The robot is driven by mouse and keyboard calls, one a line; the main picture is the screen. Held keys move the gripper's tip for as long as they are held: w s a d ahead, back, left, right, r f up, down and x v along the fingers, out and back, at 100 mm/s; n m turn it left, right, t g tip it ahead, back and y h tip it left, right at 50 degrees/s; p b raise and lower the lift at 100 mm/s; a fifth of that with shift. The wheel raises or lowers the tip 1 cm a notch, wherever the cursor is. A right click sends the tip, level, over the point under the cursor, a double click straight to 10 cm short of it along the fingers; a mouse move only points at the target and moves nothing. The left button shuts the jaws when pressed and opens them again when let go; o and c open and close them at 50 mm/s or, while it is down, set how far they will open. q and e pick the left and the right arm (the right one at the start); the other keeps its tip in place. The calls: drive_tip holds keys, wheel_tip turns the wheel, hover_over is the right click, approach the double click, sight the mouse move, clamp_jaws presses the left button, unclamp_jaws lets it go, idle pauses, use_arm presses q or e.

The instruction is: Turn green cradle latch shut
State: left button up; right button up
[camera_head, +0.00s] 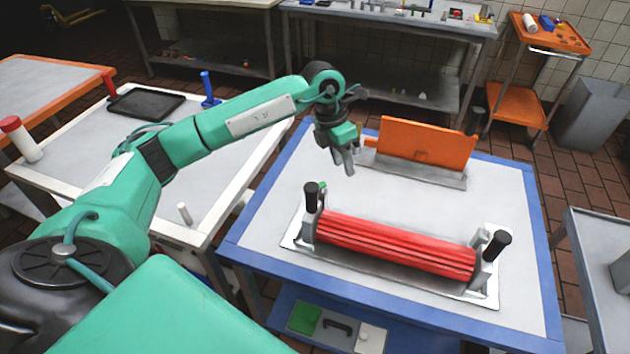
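A metal cradle (290,240) on the blue-edged table holds a long red ribbed roll (395,245). A black-handled lever (311,196) stands at its left end, and another black-handled lever (496,246) leans at its right end. A small green part (323,187) shows behind the left lever; I cannot tell whether it is the latch or how it is turned. My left gripper (344,164) hangs above the table behind the cradle's left end, fingers down, apart from the cradle. Its finger gap is too small to judge. My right gripper is out of view.
An orange upright panel (427,144) on a grey base stands behind the cradle, just right of my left gripper. The table top (265,212) is clear left of the cradle. A white table (225,155) at left bears a black tray (146,103).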

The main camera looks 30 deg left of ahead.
use_arm(q)
drive_tip(key=a+r+n+y, duration=0.1)
drive_tip(key=a+r+y, duration=0.15)
drive_tip(key=a, duration=0.55)
drive_tip(key=shift+y, duration=0.25)
drive_tip(key=f+p, duration=0.1)
drive_tip(key=f, duration=0.3)
drive_tip(key=f+p, duration=0.1)
drive_tip(key=f, duration=0.3)
drive_tip(key=f+p, duration=0.1)
drive_tip(key=f, duration=0.3)
drive_tip(key=shift+d+f, duration=0.2)
drive_tip(key=shift+d, duration=0.05)
drive_tip(key=shift+f, duration=0.8)
drive_tip(key=shift+w, duration=0.1)
drive_tip(key=shift+c, duration=0.4)
clamp_jaws()
